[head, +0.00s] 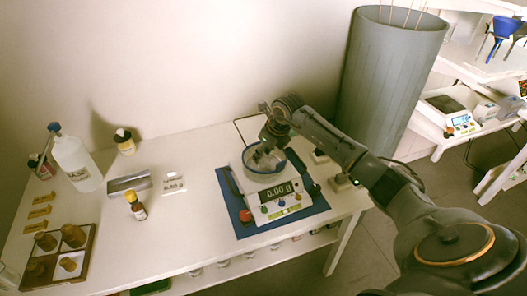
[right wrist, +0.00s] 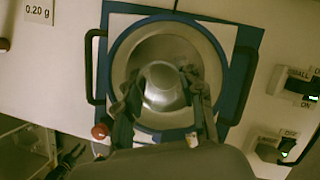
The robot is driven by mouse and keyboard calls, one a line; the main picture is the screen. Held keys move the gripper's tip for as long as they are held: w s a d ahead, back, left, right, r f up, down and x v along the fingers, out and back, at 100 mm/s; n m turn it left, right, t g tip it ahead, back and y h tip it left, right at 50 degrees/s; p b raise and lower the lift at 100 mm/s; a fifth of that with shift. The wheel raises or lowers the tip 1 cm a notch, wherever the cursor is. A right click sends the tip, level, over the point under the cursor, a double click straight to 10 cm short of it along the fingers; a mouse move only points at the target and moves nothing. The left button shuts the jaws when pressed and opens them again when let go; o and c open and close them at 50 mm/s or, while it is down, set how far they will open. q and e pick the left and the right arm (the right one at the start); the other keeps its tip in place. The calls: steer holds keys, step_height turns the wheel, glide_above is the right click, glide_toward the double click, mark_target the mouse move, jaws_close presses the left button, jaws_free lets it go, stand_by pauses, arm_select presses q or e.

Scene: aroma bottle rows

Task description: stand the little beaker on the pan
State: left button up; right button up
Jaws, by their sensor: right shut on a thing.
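The balance (head: 268,197) stands on a blue mat on the table, and its display reads 0.00 g. Its round metal pan (head: 249,170) has a blue rim and also shows in the right wrist view (right wrist: 165,48). My right gripper (head: 266,148) is over the pan, pointing down. In the right wrist view the gripper (right wrist: 160,90) is shut on the little beaker (right wrist: 163,80), a clear round vessel between its two fingers. The beaker is inside the pan's outline; whether it touches the pan I cannot tell. My left gripper is not in view.
Left of the balance are a card (head: 173,184), a metal block (head: 129,183), a small brown bottle (head: 136,208), a white wash bottle (head: 76,165) and a wooden tray (head: 86,262) with brown bottles. Small switch boxes (head: 343,182) sit to the right. A large grey bin (head: 388,85) stands behind.

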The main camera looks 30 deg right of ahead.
steer(key=shift+f, duration=0.1)
steer(key=o, duration=1)
steer(key=a+b+v, duration=0.1)
steer(key=v, duration=1.1)
steer(key=shift+d, duration=0.45)
